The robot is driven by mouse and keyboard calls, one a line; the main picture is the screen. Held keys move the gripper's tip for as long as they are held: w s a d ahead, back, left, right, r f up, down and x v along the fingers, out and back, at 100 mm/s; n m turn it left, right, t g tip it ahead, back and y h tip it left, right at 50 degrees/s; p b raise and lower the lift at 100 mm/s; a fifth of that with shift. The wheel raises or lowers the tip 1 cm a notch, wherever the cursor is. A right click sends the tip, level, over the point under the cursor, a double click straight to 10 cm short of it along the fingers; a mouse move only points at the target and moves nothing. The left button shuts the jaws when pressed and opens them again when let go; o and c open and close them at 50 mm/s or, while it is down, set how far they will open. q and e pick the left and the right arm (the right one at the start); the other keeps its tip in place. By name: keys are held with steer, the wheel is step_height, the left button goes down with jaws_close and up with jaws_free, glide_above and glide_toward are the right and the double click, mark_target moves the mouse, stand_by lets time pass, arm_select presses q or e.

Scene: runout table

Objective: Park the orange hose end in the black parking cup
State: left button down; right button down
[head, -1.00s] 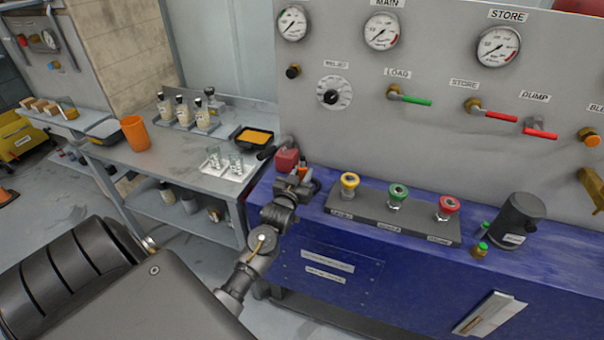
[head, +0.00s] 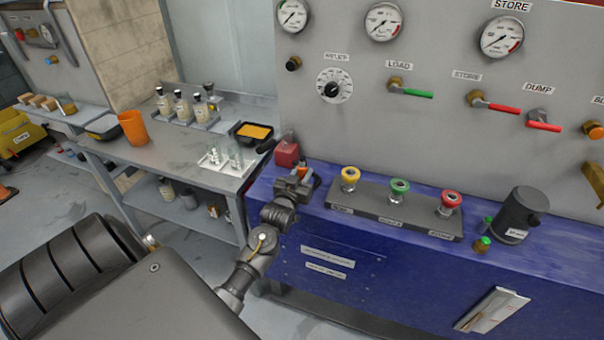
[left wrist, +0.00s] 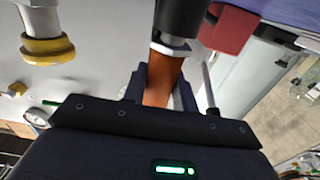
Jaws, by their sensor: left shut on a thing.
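My left gripper (head: 292,185) is at the left end of the blue bench, left of the yellow coupling. In the left wrist view its jaws (left wrist: 160,88) are shut on the orange hose end (left wrist: 158,78). A black cylinder (left wrist: 182,18) with a metal collar is in line with the hose end there; I cannot tell whether it is hose or cup. In the head view the gripper mostly hides the hose end. My right gripper is not in view.
A red block (head: 287,153) stands just behind my left gripper. Yellow (head: 350,178), green (head: 399,187) and red (head: 449,201) couplings stand on a grey strip. A small green-capped fitting (head: 483,244) stands beside the dark cylinder. The gauge panel (head: 440,140) rises behind.

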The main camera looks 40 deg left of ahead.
arm_select(q)
steer(key=shift+f, duration=0.25)
steer(key=c, duration=1)
jaws_free()
steer(key=shift+s+d+f+b, duration=0.2)
steer(key=shift+s+b, duration=0.1)
steer(key=shift+s, duration=0.2)
steer(key=b+v, duration=0.2)
steer(key=v, duration=0.7)
steer(key=shift+s+d+r, duration=0.15)
steer(key=shift+s+r, duration=0.05)
steer(key=shift+s, duration=0.2)
